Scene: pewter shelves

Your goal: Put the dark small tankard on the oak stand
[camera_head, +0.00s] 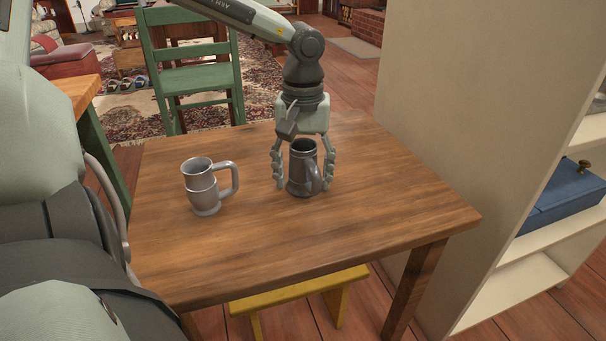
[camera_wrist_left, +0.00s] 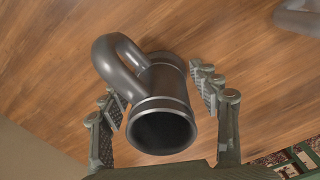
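I cannot identify an oak stand. My right gripper is not in view.
A pale shelf unit (camera_head: 470,120) stands close on the right, with a blue box (camera_head: 560,196) on a shelf. A green chair (camera_head: 196,80) is behind the table and a yellow stool (camera_head: 300,287) is under its front. The table's front and right are clear.

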